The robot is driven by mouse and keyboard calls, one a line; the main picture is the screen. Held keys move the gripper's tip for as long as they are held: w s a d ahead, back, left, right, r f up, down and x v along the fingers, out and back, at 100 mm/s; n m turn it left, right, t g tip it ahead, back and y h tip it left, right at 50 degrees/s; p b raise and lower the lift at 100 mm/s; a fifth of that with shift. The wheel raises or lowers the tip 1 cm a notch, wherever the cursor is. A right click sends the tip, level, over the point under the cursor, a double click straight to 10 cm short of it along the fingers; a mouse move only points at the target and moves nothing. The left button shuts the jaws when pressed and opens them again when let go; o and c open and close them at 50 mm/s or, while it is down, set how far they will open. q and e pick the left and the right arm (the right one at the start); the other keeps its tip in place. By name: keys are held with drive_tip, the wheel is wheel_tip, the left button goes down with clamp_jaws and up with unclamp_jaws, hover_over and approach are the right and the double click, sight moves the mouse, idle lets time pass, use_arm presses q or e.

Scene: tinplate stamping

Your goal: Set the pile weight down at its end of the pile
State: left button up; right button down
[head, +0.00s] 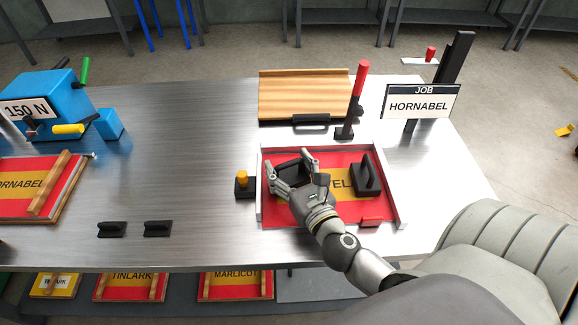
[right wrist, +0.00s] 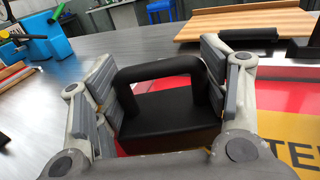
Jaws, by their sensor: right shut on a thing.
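My right gripper (head: 294,172) is shut on a black pile weight (right wrist: 170,118) with a loop handle. In the right wrist view its fingers stand on both sides of the weight. In the head view this weight (head: 290,165) is at the left end of the red and yellow sheet pile (head: 336,206); I cannot tell if it touches the pile. A second black weight (head: 367,178) with a handle stands on the pile's right end. The pile lies in a white-edged tray (head: 393,192). The gripper hides part of the top sheet's lettering. My left gripper is not in view.
A yellow-topped black button block (head: 244,186) stands just left of the tray. A red-handled lever (head: 357,95), a wooden board (head: 300,92) and a HORNABEL job sign (head: 422,103) are behind it. A blue 150 N device (head: 50,105) is far left.

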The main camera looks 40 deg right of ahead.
sight(289, 163)
drive_tip(key=shift+f+b, duration=0.4)
drive_tip(key=shift+b, duration=0.1)
idle(0.3)
drive_tip(key=shift+c, duration=1.3)
unclamp_jaws()
drive_tip(key=shift+o, duration=0.5)
drive_tip(key=shift+f, duration=0.1)
drive_tip(key=shift+f, duration=0.2)
wheel_tip(289, 163, up, 10)
drive_tip(key=shift+r, duration=0.2)
